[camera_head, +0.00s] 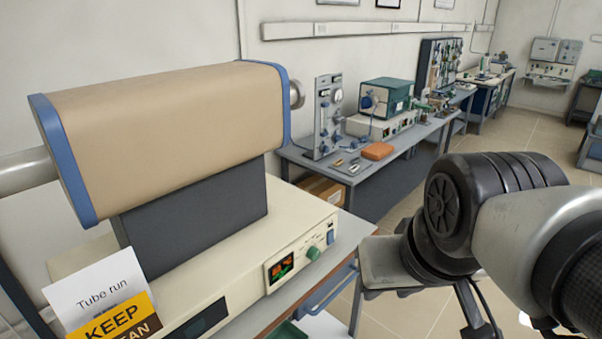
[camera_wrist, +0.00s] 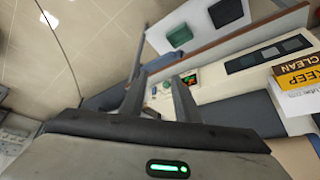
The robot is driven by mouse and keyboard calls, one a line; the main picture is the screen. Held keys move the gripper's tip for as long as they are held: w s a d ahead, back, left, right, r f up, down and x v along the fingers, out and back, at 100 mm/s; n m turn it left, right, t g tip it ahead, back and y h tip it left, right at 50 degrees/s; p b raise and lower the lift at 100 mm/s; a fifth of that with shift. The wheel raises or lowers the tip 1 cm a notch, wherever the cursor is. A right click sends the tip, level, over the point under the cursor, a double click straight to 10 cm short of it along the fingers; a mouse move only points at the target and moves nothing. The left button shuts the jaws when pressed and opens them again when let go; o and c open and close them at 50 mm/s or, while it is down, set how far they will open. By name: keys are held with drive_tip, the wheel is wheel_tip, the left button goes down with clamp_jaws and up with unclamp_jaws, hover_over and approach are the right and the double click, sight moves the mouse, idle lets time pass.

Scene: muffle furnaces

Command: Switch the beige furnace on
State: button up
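The beige furnace (camera_head: 180,120) is a tube furnace with blue end rims, on a dark grey support above a cream base (camera_head: 205,285). The base front has a small lit display (camera_head: 281,268), a green knob (camera_head: 313,253) and a blue switch (camera_head: 330,237) at its right end. The switch's position is too small to tell. The wrist view also shows the display (camera_wrist: 190,78) and the green knob (camera_wrist: 166,85). My gripper (camera_wrist: 160,84) is open and empty, its two fingers apart and pointing toward the panel end. In the head view my arm is right of the furnace, apart from it.
A "Tube run KEEP CLEAN" sign (camera_head: 105,300) stands at the base's left front. A bench (camera_head: 345,185) with instruments and an orange item (camera_head: 377,151) runs along the wall behind. A green tray (camera_head: 287,330) is below the front edge. Open floor (camera_head: 400,320) lies to the right.

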clamp_jaws()
idle(1.1)
